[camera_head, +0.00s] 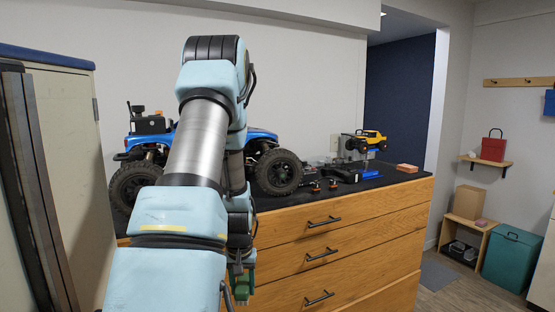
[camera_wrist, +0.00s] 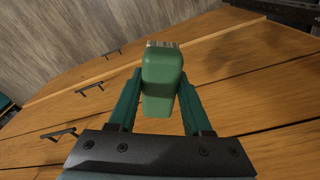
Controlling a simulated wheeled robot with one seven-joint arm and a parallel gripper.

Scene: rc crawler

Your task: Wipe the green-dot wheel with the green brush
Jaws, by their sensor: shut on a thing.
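The green brush (camera_wrist: 162,82) is held between the two teal fingers of my gripper (camera_wrist: 160,100) in the wrist view. A pale metal-like edge shows at its far end. In the head view my gripper (camera_head: 241,283) hangs low in front of the wooden drawers, with part of the green brush (camera_head: 243,290) showing. The blue crawler stands on the dark top behind my arm. Its right front wheel (camera_head: 278,172) and left wheel (camera_head: 133,185) are in view, apart from the brush. I cannot make out a green dot on either wheel.
The drawer cabinet (camera_head: 345,245) has protruding black handles close to my gripper. A tall cabinet (camera_head: 65,150) stands at the left.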

